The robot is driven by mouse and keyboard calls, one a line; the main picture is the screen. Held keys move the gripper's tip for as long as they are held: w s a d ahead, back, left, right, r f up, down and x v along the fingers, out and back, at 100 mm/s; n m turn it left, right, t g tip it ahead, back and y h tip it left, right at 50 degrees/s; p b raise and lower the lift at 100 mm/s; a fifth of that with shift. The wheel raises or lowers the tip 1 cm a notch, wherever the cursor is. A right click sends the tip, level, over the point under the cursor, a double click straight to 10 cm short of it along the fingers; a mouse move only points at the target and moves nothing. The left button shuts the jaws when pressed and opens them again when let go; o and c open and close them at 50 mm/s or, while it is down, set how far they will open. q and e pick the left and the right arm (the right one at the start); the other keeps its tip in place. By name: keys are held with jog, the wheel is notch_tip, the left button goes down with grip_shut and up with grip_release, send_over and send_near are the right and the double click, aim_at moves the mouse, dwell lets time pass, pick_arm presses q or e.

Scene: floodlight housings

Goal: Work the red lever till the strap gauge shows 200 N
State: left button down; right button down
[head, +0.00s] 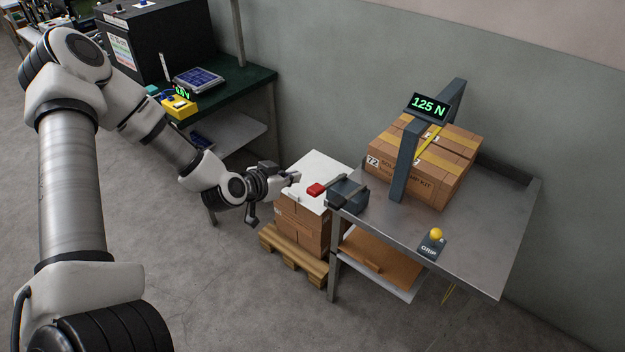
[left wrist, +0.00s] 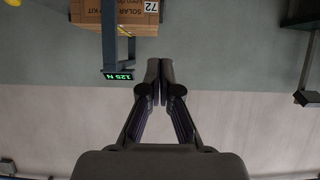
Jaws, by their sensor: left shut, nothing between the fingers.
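The red lever (head: 316,189) ends in a red block and sticks out to the left from the dark ratchet housing (head: 348,194) at the metal table's left edge. The strap gauge (head: 427,107) sits on a dark frame over the strapped carton (head: 438,185) and reads 125 N. In the left wrist view the gauge (left wrist: 118,76) appears upside down. My left gripper (head: 294,178) is shut and empty, just left of the red lever, with a small gap in the picture. Its closed fingertips (left wrist: 159,68) show in the left wrist view, where the lever is not seen. My right gripper is out of view.
The metal table (head: 470,250) carries a yellow-knobbed GRIP control (head: 433,242) at its front. Stacked cartons (head: 302,225) with a white top stand on a pallet (head: 293,256) below the lever. A green-topped bench (head: 235,88) stands at the back left.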

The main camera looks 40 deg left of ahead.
pick_arm(q)
jog(key=shift+w, duration=0.1)
send_over(313, 190)
jog(key=w, duration=0.1)
jog(key=f, duration=0.5)
jog(key=shift+w, duration=0.2)
jog(key=shift+s+a+f, duration=0.1)
jog(key=shift+s+f, duration=0.2)
jog(key=shift+f, duration=0.35)
jog(key=shift+s+f, duration=0.25)
jog(key=shift+f, duration=0.35)
jog(key=shift+s+f, duration=0.15)
jog(key=shift+f, duration=0.3)
